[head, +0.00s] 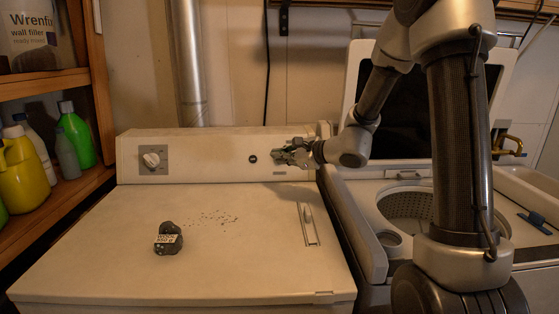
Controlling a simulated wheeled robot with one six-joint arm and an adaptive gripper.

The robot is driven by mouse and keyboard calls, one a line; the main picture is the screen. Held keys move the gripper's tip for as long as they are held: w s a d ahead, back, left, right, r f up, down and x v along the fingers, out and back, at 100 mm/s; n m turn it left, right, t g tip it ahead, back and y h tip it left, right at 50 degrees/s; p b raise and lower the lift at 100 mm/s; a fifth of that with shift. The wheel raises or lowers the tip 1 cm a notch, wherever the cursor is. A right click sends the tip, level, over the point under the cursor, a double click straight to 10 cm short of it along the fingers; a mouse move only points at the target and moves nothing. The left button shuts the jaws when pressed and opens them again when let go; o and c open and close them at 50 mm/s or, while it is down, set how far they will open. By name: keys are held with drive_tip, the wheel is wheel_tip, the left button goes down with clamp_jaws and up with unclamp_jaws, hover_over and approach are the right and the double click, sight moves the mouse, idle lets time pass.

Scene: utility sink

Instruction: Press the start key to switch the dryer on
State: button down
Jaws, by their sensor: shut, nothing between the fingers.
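The white dryer (110,240) stands in front of me, with its raised control panel (210,150) along the back. A round dial (151,160) on a grey plate is at the panel's left. A small dark round key (252,158) is on the panel right of its middle; I cannot read any label on it. My gripper (278,156) is shut and empty in front of the panel, just right of this key. It looks apart from the key, but the depth gap is hard to judge. The gripper hides a patch of panel behind it.
An open top-loading washer (385,180) stands at the right. Shelves with bottles (75,135) are at the left.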

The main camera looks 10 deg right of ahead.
drive_tip(key=w+d+f, duration=0.1)
drive_tip(key=w+f, duration=0.2)
drive_tip(key=w, duration=0.4)
drive_tip(key=shift+w+d, duration=0.25)
drive_tip(key=shift+w, duration=0.1)
idle(1.2)
drive_tip(key=shift+w+f, duration=0.15)
drive_tip(key=shift+w, duration=0.2)
drive_tip(key=shift+w+d+f, duration=0.1)
drive_tip(key=shift+w+d, duration=0.05)
drive_tip(key=shift+w, duration=0.2)
idle(0.5)
drive_tip(key=shift+s, duration=0.1)
drive_tip(key=shift+s+r, duration=0.25)
drive_tip(key=shift+s, duration=0.4)
drive_tip(key=shift+s+a+r, duration=0.2)
drive_tip(key=shift+s+r, duration=0.1)
drive_tip(key=shift+s, duration=0.45)
drive_tip(key=shift+s+a+r, duration=0.2)
drive_tip(key=shift+s+r, duration=0.1)
drive_tip(key=shift+s, duration=0.5)
drive_tip(key=shift+s+a+r, duration=0.2)
drive_tip(key=shift+s+r, duration=0.1)
drive_tip(key=shift+s, duration=0.45)
